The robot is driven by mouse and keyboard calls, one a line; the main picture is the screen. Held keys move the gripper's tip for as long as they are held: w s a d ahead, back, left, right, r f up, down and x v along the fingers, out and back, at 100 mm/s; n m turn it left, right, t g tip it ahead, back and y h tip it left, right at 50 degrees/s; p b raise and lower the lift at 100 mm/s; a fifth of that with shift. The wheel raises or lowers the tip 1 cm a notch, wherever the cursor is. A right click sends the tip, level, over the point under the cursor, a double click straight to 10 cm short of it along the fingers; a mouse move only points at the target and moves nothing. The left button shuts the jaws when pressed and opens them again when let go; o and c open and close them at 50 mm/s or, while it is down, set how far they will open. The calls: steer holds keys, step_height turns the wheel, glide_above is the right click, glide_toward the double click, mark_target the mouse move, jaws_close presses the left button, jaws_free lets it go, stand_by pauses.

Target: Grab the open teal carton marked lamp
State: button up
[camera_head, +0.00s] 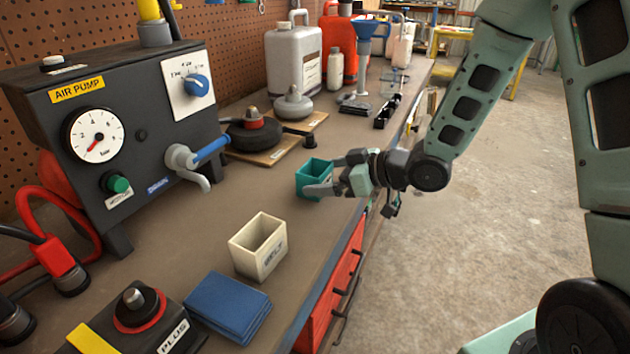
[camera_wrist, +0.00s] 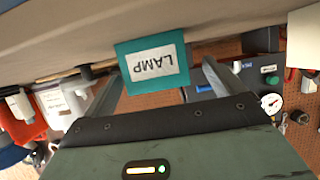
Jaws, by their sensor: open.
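The teal carton (camera_head: 313,176) stands on the workbench near its right edge, with its open top up. In the wrist view the teal carton (camera_wrist: 153,66) appears upside down, and its white label reads LAMP. My gripper (camera_head: 331,174) reaches in from the right, low over the bench, with its fingers at the carton's sides. In the wrist view my gripper (camera_wrist: 160,78) has its fingers spread, one on each side of the carton, with a gap on the right side. Whether the left finger touches the carton cannot be told.
A cream open box (camera_head: 258,246) and a folded blue cloth (camera_head: 228,306) lie nearer on the workbench (camera_head: 205,235). The air pump (camera_head: 130,130) stands at the left. Behind the carton are a board with black and grey round parts (camera_head: 262,140) and a grey jug (camera_head: 294,62).

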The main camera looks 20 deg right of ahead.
mark_target(308, 174)
steer(key=x, duration=0.5)
steer(key=shift+w+r, duration=0.25)
steer(key=shift+r, duration=0.05)
steer(key=c, duration=1)
steer(key=shift+c, duration=0.2)
